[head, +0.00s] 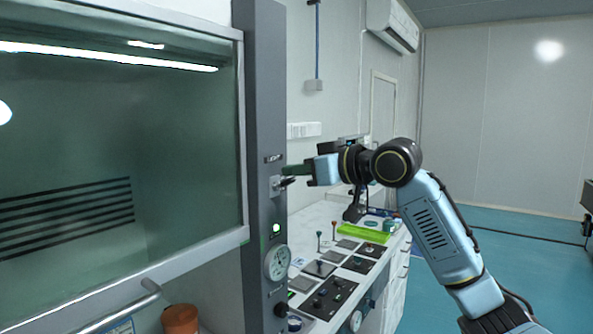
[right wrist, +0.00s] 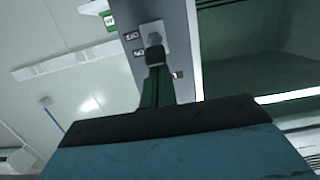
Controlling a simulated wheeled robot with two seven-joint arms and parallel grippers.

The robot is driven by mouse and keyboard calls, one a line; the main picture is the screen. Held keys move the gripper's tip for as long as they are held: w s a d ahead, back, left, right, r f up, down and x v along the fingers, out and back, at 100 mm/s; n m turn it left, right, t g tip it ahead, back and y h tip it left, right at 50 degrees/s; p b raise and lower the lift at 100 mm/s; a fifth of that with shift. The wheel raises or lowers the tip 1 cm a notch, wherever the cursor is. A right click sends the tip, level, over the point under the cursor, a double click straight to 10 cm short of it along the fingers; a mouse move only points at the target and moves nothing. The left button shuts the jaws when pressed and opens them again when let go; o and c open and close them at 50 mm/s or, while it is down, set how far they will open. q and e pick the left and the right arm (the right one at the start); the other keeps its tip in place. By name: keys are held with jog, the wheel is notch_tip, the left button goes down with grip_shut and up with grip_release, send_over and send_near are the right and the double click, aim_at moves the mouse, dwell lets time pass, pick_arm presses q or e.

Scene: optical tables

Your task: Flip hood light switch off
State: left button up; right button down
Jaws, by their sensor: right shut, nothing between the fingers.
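The hood light switch (head: 275,186) sits on a pale plate on the hood's dark grey front post. In the right wrist view the switch plate (right wrist: 153,31) shows just beyond my fingertips, with small labels beside it. My right gripper (head: 287,182) reaches in from the right, its fingers shut with nothing between them. In the right wrist view the gripper's fingertips (right wrist: 155,56) overlap the lower part of the plate; I cannot tell whether they touch the lever, whose position is partly hidden. A bright light strip (head: 110,56) shows inside the hood. My left gripper is not in view.
The hood's glass sash (head: 120,130) fills the left, with a handle (head: 125,308) below. A round gauge (head: 277,263) and a green lamp (head: 276,229) sit lower on the post. A cluttered bench (head: 345,224) stands behind. Open floor (head: 510,240) lies to the right.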

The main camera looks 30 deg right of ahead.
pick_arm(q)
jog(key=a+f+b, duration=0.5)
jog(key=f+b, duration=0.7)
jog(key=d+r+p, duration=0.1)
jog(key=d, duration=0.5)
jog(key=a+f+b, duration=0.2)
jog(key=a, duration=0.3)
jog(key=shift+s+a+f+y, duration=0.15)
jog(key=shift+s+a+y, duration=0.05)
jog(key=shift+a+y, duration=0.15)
pick_arm(e)
jog(key=s+d+f+t+y, duration=0.3)
jog(key=s+d+f+t, duration=0.1)
jog(key=s+f+t, duration=0.3)
jog(key=shift+s+f, duration=0.5)
jog(key=shift+s, duration=0.6)
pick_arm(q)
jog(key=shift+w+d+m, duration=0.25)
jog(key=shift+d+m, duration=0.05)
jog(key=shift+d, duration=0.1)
